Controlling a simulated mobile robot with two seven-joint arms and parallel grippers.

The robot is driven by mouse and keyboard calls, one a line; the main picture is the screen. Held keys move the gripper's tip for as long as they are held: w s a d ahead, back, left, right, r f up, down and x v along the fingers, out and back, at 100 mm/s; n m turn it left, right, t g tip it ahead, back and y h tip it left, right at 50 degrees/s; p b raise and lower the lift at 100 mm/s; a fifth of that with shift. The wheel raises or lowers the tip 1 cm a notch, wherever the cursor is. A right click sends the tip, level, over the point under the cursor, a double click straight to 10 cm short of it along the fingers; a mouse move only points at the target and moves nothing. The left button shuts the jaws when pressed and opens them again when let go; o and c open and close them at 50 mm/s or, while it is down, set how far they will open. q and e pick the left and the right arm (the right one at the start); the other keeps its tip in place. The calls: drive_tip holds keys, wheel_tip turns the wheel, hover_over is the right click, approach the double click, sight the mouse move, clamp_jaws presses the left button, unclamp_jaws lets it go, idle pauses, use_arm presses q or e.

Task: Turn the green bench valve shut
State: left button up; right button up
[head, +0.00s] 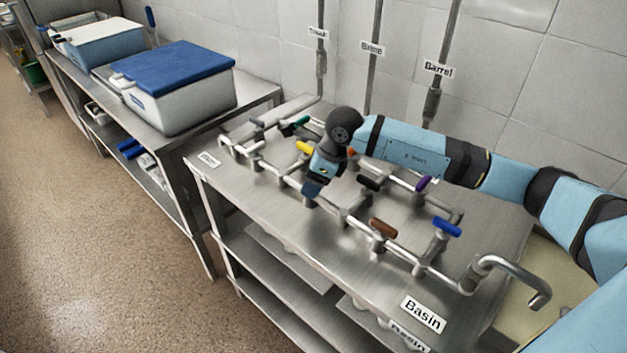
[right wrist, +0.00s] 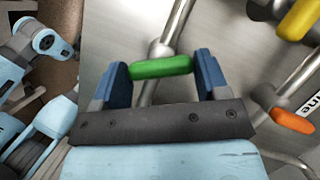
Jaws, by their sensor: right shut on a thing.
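The green valve handle (right wrist: 160,67) shows in the right wrist view as a short bar on a metal pipe fitting. My right gripper (right wrist: 162,80) has its two blue fingers at the two ends of this bar and is shut on it. The bar lies across the gap from finger to finger. In the head view my right gripper (head: 313,188) points down at the front pipe run of the steel bench (head: 345,275), and it hides the green handle there. My left gripper is not in view.
Close by are a yellow handle (head: 305,147), an orange handle (right wrist: 293,122) and a black handle (head: 370,183). Brown (head: 382,228), blue (head: 446,227), purple (head: 423,184) and teal (head: 299,122) handles also stand on the pipes. A curved spout (head: 520,272) rises at the right.

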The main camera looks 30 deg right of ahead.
drive_tip(key=m+b, duration=0.1)
drive_tip(key=m, duration=0.1)
drive_tip(key=m+t+h, duration=0.1)
drive_tip(key=m, duration=0.1)
drive_tip(key=shift+s+a+m+h+b, duration=0.1)
drive_tip(key=shift+m+h+b, duration=0.2)
drive_tip(key=shift+m+b, duration=0.1)
drive_tip(key=shift+m, duration=0.6)
drive_tip(key=shift+h, duration=0.3)
drive_tip(key=o, duration=0.9)
drive_tip(key=shift+o, duration=0.2)
drive_tip(key=shift+s+r, duration=0.1)
drive_tip(key=shift+r, duration=0.1)
drive_tip(key=v, duration=1.3)
drive_tip(key=shift+s, duration=0.25)
